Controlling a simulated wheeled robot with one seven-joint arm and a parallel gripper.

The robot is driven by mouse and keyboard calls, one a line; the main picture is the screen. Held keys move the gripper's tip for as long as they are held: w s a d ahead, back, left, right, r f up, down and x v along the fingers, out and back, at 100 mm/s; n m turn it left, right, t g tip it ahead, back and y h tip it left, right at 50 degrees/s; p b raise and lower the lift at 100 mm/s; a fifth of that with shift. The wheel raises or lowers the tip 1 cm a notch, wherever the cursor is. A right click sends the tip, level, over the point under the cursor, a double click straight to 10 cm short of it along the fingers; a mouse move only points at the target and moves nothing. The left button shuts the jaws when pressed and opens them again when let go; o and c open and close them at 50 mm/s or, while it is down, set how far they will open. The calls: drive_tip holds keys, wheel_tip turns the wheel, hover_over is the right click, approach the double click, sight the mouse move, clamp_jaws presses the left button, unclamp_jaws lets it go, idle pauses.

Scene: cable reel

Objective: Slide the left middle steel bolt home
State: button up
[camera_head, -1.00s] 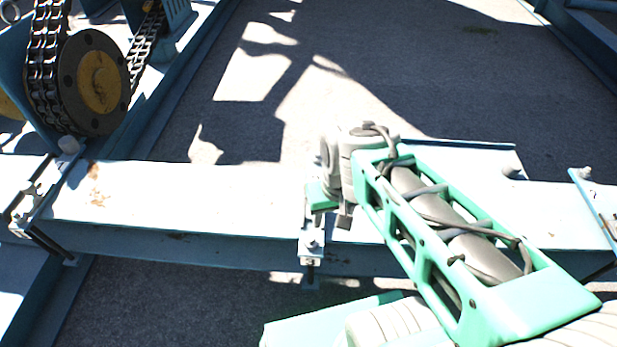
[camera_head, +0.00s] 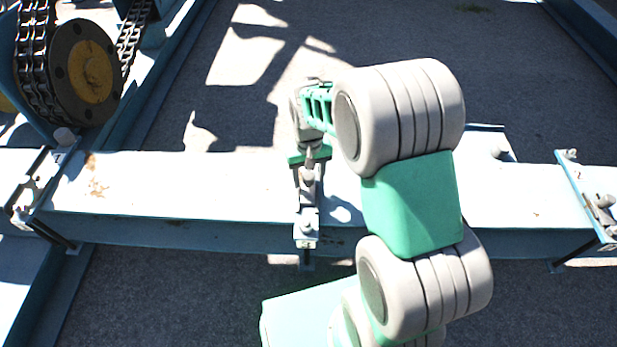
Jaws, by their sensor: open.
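A light blue beam (camera_head: 180,195) crosses the view from left to right. Near its middle is a narrow grey steel fitting (camera_head: 306,222), with a rod-like bolt part (camera_head: 308,178) at its upper end. My gripper (camera_head: 308,160) is over the upper end of this fitting, at the beam's far edge. It is open; its fingertips are small and partly hidden, so I cannot tell whether they touch the bolt. Another bolt fitting (camera_head: 35,185) is at the beam's left end, apart from my gripper. A third fitting (camera_head: 600,205) is at the right.
A chain wheel (camera_head: 85,72) with a yellow hub and heavy chains (camera_head: 33,60) stands at the upper left. A small knob (camera_head: 498,152) sits on a plate right of my arm. My arm covers the beam right of the middle. Bare ground lies behind and in front of the beam.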

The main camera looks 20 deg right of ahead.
clamp_jaws()
idle(0.6)
idle(0.8)
